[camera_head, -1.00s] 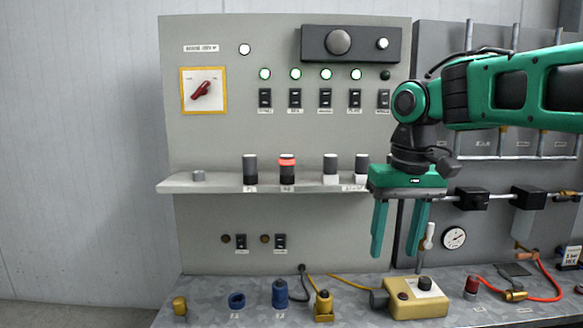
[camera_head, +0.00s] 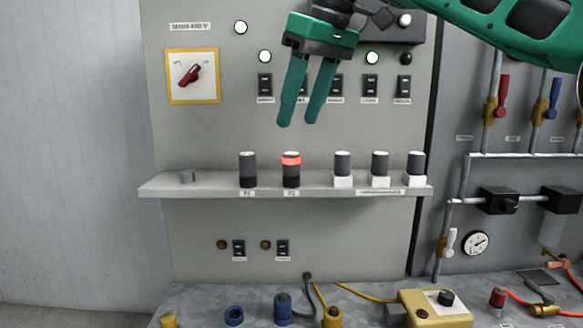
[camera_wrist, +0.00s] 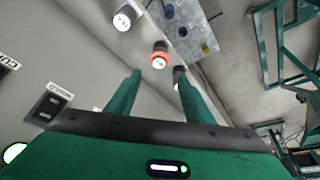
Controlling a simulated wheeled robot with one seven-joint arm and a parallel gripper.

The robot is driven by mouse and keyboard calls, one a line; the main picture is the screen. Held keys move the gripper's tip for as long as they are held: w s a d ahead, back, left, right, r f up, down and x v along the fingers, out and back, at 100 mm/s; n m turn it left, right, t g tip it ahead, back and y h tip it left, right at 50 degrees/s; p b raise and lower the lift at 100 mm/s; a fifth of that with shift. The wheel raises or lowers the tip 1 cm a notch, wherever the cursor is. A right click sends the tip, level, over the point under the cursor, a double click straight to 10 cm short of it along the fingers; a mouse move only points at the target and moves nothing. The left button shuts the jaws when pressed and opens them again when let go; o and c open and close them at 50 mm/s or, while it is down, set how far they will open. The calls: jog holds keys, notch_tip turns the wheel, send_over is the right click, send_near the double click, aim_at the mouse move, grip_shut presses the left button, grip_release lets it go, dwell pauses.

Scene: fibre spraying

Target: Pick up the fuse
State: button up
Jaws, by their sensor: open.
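Several dark grey cylindrical fuses stand upright on the grey shelf (camera_head: 215,189) of the panel. One fuse with a red band (camera_head: 291,168) stands beside a plain fuse (camera_head: 247,168) on the left. Three spare-looking fuses (camera_head: 342,163) (camera_head: 380,163) (camera_head: 416,163) stand in white holders to the right. My gripper (camera_head: 298,122) is open and empty, pointing down above the red-banded fuse and apart from it. Which fuse the task means, I cannot tell.
A red rotary switch (camera_head: 190,74) and lit indicators are on the panel behind. The bench below holds a blue ring (camera_head: 234,315), a blue part (camera_head: 283,309) and a yellow box (camera_head: 433,309).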

aim_at(292, 153)
jog(key=x, duration=0.3)
jog(key=shift+f, duration=0.35)
jog(key=shift+w+f, duration=0.2)
jog(key=shift+f, duration=0.35)
jog(key=shift+x, duration=2.5)
jog(key=shift+s+d+f, duration=0.1)
jog(key=shift+d, duration=0.05)
jog(key=c, duration=1.1)
